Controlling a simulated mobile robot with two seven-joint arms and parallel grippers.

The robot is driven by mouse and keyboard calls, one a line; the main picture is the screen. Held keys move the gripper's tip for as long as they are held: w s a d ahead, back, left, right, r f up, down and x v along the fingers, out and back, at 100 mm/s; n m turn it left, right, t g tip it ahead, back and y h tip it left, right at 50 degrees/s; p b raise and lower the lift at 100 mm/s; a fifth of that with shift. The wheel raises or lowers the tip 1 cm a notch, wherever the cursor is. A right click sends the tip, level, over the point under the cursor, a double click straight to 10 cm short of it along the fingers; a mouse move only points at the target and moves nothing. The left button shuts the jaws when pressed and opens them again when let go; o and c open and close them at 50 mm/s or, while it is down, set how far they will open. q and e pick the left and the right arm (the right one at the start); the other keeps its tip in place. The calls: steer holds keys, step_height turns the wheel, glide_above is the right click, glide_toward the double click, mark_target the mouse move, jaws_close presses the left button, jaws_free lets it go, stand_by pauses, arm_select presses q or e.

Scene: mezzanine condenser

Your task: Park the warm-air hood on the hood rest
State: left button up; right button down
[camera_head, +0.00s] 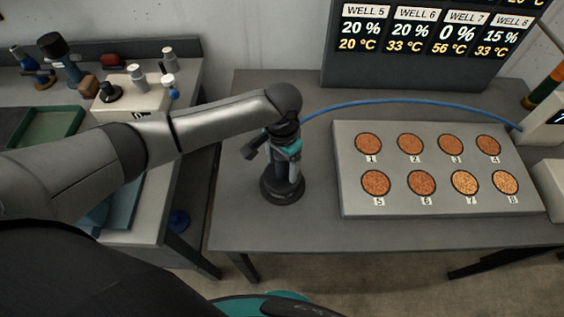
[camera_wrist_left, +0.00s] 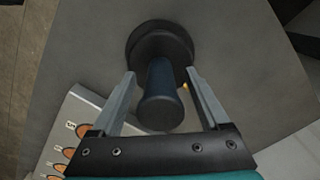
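The warm-air hood (camera_head: 286,188) stands upright at the left part of the grey table, with a dark blue handle and a wide round black base. In the left wrist view the hood's handle (camera_wrist_left: 160,82) lies between the fingers, with gaps on both sides. My left gripper (camera_head: 284,168) is open around the handle; its two fingers also show in the wrist view (camera_wrist_left: 161,72). I cannot tell a separate hood rest from the black base under the handle. My right gripper is not in view.
A grey plate of numbered wells (camera_head: 437,210) with brown granules lies to the right. A blue hose (camera_head: 400,101) arcs behind it. A display (camera_head: 420,65) stands at the back. A side bench (camera_head: 160,225) at left holds bottles and a green tray (camera_head: 45,127). The table front is clear.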

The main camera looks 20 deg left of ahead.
arm_select(q)
step_height(320, 180, up, 12)
steer(key=shift+r+p, duration=0.15)
steer(key=shift+p, duration=0.75)
steer(key=shift+s, duration=0.1)
